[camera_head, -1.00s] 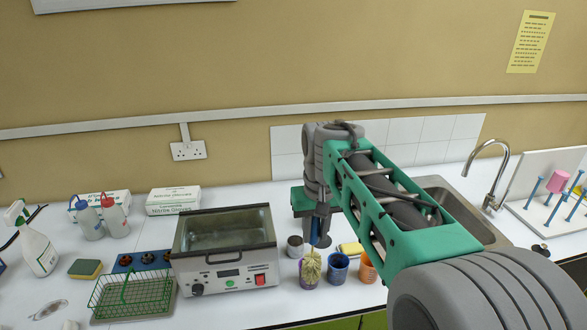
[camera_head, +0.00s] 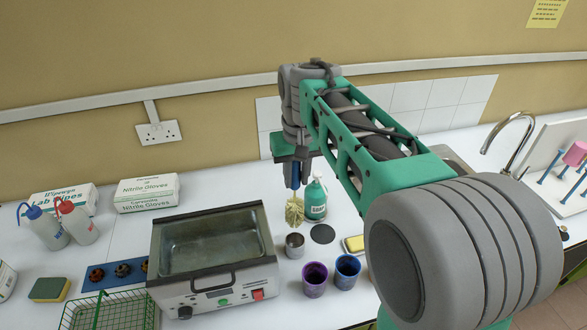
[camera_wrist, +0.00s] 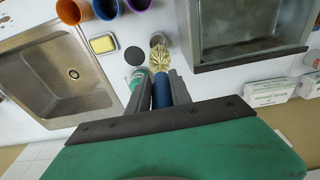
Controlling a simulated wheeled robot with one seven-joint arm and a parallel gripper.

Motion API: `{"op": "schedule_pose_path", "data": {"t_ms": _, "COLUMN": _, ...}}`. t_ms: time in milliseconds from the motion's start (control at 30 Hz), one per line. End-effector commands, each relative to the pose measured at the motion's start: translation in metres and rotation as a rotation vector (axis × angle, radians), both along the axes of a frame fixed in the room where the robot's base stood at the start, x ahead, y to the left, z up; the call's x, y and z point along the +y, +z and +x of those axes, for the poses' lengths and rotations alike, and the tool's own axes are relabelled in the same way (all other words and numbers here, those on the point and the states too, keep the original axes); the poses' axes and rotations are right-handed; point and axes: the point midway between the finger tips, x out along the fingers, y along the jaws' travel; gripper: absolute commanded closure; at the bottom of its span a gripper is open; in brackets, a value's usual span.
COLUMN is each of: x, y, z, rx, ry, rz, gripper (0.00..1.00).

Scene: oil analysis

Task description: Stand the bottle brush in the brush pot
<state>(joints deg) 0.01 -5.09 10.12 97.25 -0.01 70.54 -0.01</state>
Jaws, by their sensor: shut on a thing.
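My gripper (camera_head: 292,178) is shut on the blue handle of the bottle brush (camera_head: 295,210). The brush hangs with its cream bristles down, next to the green soap bottle. In the wrist view, the handle is between my two fingers (camera_wrist: 160,88) and the bristles (camera_wrist: 161,60) point away from me. A small grey pot (camera_head: 294,246) stands in front of the brush in the head view; it also shows just beyond the bristles in the wrist view (camera_wrist: 158,39). Purple (camera_head: 314,279) and blue (camera_head: 346,271) cups stand nearer the front. I cannot tell for certain which is the brush pot.
The green soap bottle (camera_head: 315,199) stands close right of the brush. A dark disc (camera_head: 322,233) and a yellow sponge in a dish (camera_head: 354,244) lie right of the grey pot. A water bath (camera_head: 212,262) is at left. The sink (camera_wrist: 48,75) shows in the wrist view.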

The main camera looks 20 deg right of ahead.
Motion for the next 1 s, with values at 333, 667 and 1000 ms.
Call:
{"op": "schedule_pose_path", "data": {"t_ms": 333, "x": 0.000, "y": -0.032, "z": 0.000, "rx": 0.001, "ry": -0.001, "rz": 0.000, "gripper": 1.00}}
{"op": "schedule_pose_path", "data": {"t_ms": 667, "x": 0.000, "y": -0.062, "z": 0.000, "rx": 0.000, "ry": 0.000, "rz": 0.000, "gripper": 1.00}}
{"op": "schedule_pose_path", "data": {"t_ms": 1000, "x": 0.000, "y": -0.094, "z": 0.000, "rx": 0.001, "ry": 0.000, "rz": 0.000, "gripper": 1.00}}
